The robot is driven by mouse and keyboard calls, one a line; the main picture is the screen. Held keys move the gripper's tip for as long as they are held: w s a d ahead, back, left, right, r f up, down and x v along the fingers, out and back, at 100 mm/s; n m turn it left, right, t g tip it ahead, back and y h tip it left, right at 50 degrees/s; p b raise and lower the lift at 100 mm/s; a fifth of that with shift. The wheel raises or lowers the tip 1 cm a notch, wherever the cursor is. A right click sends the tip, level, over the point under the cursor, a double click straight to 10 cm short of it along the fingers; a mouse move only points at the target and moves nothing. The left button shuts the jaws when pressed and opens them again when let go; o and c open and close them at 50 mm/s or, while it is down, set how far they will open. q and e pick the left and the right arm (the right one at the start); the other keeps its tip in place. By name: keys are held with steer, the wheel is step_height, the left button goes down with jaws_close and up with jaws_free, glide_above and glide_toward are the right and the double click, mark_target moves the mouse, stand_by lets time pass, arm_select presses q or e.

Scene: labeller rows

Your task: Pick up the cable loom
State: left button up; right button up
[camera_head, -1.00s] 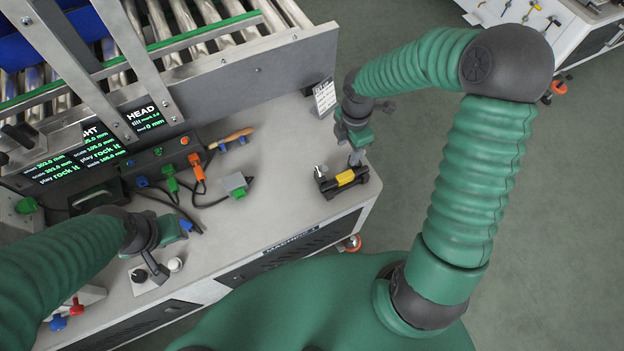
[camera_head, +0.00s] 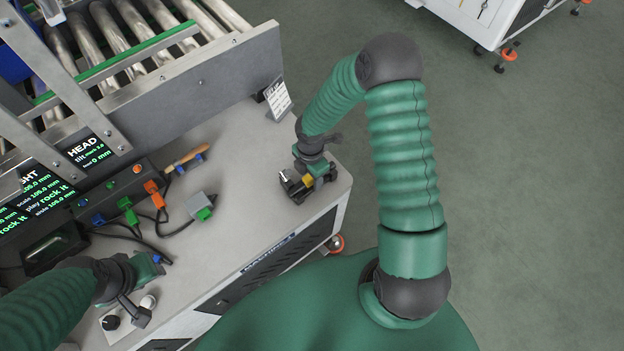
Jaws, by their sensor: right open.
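The cable loom, dark cables with orange, green and blue connectors, lies on the bench, with its green connector (camera_head: 127,207) left of a grey-green block (camera_head: 202,206). One cable runs to that block; another ends at a blue tip near my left gripper. My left gripper (camera_head: 150,268) is low over the bench's front part, close to that blue end; its fingers are too unclear to tell whether they touch it. My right gripper (camera_head: 308,180) is open over a black and yellow device (camera_head: 298,187) at the bench's right end, partly hiding it.
A roller conveyor (camera_head: 130,45) with a grey side wall stands behind the bench. Black displays and a dark control strip line its foot. A wooden-handled tool (camera_head: 186,158) lies behind the cables. A knob panel (camera_head: 125,315) is at the front. The bench (camera_head: 250,150) is clear mid-right.

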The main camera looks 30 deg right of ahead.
steer(key=shift+a+r, duration=0.15)
steer(key=shift+a, duration=0.05)
steer(key=c, duration=0.7)
jaws_close()
steer(key=shift+d, duration=0.1)
